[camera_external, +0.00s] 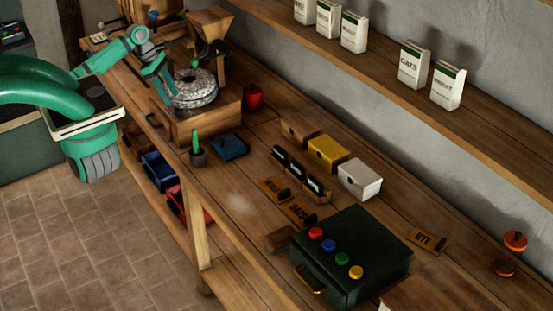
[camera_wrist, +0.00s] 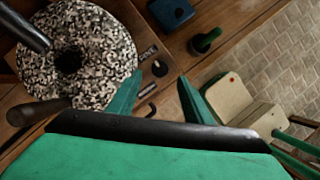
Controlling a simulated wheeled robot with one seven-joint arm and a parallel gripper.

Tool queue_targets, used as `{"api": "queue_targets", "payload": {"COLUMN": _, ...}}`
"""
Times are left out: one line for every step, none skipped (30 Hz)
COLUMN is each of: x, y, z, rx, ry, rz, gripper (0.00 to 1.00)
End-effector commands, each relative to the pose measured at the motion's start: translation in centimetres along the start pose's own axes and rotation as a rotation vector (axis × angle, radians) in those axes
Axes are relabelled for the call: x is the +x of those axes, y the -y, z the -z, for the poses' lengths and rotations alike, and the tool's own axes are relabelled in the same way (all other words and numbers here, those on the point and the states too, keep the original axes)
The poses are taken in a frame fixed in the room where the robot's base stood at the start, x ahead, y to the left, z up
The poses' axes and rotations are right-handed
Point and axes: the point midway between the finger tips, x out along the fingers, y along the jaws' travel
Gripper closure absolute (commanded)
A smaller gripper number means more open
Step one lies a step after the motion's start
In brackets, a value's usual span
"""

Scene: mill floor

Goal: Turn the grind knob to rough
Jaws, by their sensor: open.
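The grind knob (camera_wrist: 160,68) is a small round black knob with a pale mark, set on the wooden mill base beside the speckled millstone (camera_wrist: 62,35). Small dark label plates (camera_wrist: 148,53) lie beside it; their lettering is too small to read. My gripper (camera_wrist: 158,92) is open, its two green fingers apart. In the wrist view the knob shows just beyond the gap between the fingertips, and nothing is held. In the external view my gripper (camera_external: 163,92) is at the left side of the millstone (camera_external: 195,92), and the knob cannot be made out there.
A dark handle (camera_wrist: 40,110) juts from the millstone's side. A green box with coloured buttons (camera_external: 355,262) is further right.

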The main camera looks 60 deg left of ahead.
Motion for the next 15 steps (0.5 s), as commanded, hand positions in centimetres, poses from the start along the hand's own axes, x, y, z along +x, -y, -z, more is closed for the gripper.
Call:
{"api": "queue_targets", "payload": {"x": 1.1, "y": 0.1, "z": -0.1, "rx": 0.001, "ry": 0.002, "rz": 0.003, "gripper": 0.54}}
{"api": "queue_targets", "payload": {"x": 1.6, "y": 0.1, "z": 0.0, "rx": 0.0, "ry": 0.001, "rz": 0.003, "gripper": 0.54}}
{"api": "queue_targets", "payload": {"x": 2.2, "y": 0.1, "z": -0.1, "rx": 0.0, "ry": 0.002, "rz": 0.002, "gripper": 0.54}}
{"api": "queue_targets", "payload": {"x": 2.7, "y": 0.1, "z": -0.1, "rx": 0.0, "ry": 0.003, "rz": 0.002, "gripper": 0.54}}
{"api": "queue_targets", "payload": {"x": 3.1, "y": 0.1, "z": -0.1, "rx": 0.0, "ry": 0.003, "rz": 0.002, "gripper": 0.54}}
{"api": "queue_targets", "payload": {"x": 3.7, "y": 0.1, "z": -0.1, "rx": -0.001, "ry": 0.002, "rz": 0.001, "gripper": 0.54}}
{"api": "queue_targets", "payload": {"x": 4.0, "y": 0.0, "z": 0.0, "rx": -0.001, "ry": 0.001, "rz": 0.001, "gripper": 0.54}}
{"api": "queue_targets", "payload": {"x": 4.4, "y": 0.0, "z": 0.0, "rx": -0.001, "ry": 0.001, "rz": 0.002, "gripper": 0.54}}
{"api": "queue_targets", "payload": {"x": 4.8, "y": 0.1, "z": -0.1, "rx": -0.001, "ry": 0.002, "rz": 0.002, "gripper": 0.54}}
{"api": "queue_targets", "payload": {"x": 5.0, "y": 0.0, "z": -0.1, "rx": -0.001, "ry": 0.002, "rz": 0.002, "gripper": 0.54}}
{"api": "queue_targets", "payload": {"x": 5.2, "y": 0.0, "z": -0.1, "rx": -0.001, "ry": 0.002, "rz": 0.001, "gripper": 0.54}}
{"api": "queue_targets", "payload": {"x": 5.4, "y": 0.0, "z": -0.1, "rx": -0.001, "ry": 0.002, "rz": 0.0, "gripper": 0.54}}
{"api": "queue_targets", "payload": {"x": 5.6, "y": 0.0, "z": -0.1, "rx": -0.001, "ry": 0.002, "rz": 0.0, "gripper": 0.54}}
{"api": "queue_targets", "payload": {"x": 5.7, "y": 0.0, "z": -0.1, "rx": -0.001, "ry": 0.002, "rz": 0.0, "gripper": 0.54}}
{"api": "queue_targets", "payload": {"x": 5.7, "y": 0.0, "z": -0.1, "rx": -0.001, "ry": 0.001, "rz": -0.001, "gripper": 0.54}}
